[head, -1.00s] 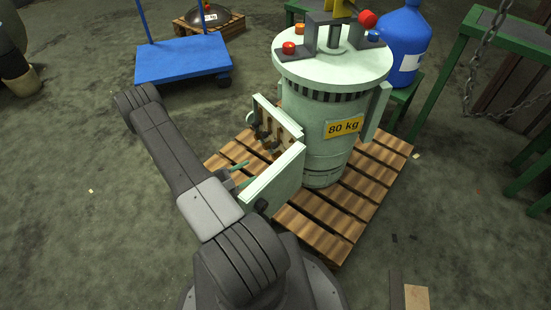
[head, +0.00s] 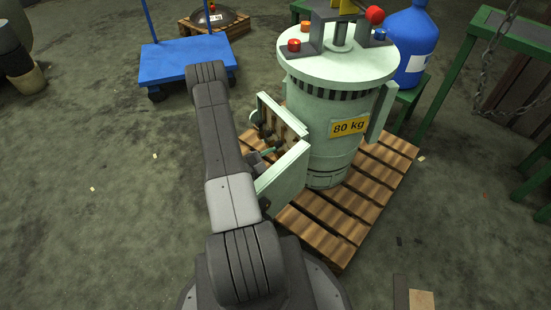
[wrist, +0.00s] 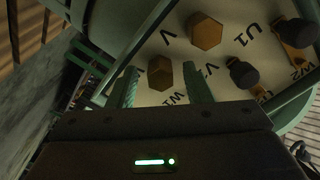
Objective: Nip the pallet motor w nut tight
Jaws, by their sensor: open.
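The green pallet motor (head: 318,105) stands upright on a wooden pallet, with an "80 kg" label and an open terminal box (head: 286,114) on its left side. In the wrist view the pale terminal board (wrist: 226,62) carries hex brass nuts and black-capped terminals. One brass nut (wrist: 160,72), close to the W1 marking, lies between the fingers of my open gripper (wrist: 159,69). Gaps show on both sides of it, and I cannot tell whether either finger touches. A second brass nut (wrist: 205,33) sits up and to the right. In the head view the box panel partly hides my gripper.
The box's side panel (head: 284,177) stands close beside my wrist. Black-capped terminals (wrist: 243,73) stand right of the fingers. The slatted pallet (head: 345,215) lies under the motor.

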